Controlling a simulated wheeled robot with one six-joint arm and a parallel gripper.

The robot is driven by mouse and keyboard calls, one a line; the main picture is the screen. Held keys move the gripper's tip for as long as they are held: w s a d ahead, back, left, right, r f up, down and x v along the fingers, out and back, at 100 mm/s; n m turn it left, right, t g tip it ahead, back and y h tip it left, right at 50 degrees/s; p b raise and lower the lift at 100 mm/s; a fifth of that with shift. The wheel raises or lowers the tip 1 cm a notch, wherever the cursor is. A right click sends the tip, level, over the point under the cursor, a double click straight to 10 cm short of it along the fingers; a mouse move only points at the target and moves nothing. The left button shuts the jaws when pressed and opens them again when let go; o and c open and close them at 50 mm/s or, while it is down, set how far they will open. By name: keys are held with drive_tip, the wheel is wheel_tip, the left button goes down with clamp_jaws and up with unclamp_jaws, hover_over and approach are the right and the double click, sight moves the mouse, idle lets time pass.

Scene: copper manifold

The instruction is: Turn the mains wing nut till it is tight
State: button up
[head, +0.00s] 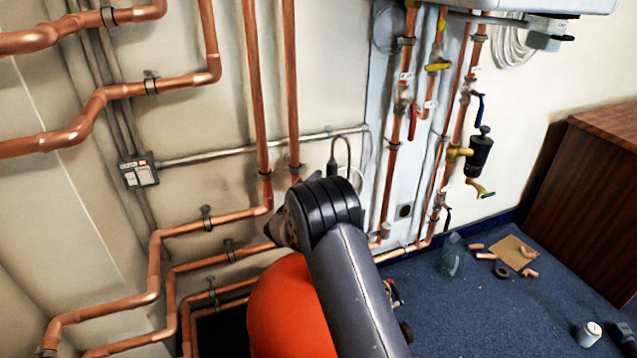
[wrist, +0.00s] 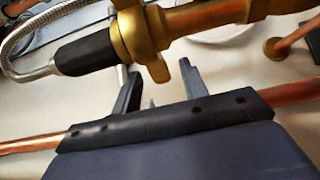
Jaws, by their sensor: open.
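In the wrist view a brass wing nut (wrist: 151,38) sits on a brass fitting near the top of the picture. One wing points down toward my gripper and another points up. My gripper (wrist: 160,72) is open, with one dark finger on each side of the lower wing in the picture. Nothing is held, and I cannot tell how far the fingertips are from the nut in depth. In the head view my own arm hides the gripper and the nut.
A black sleeve (wrist: 87,53) and braided hose (wrist: 22,42) join the fitting's left end. A copper pipe (wrist: 30,144) passes behind the gripper. In the head view, copper pipes (head: 258,90) line the wall, and an orange-red rounded object (head: 285,310) is beside my arm.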

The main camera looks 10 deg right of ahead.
drive_tip(key=shift+x, duration=1.15)
drive_tip(key=shift+c, duration=0.4)
clamp_jaws()
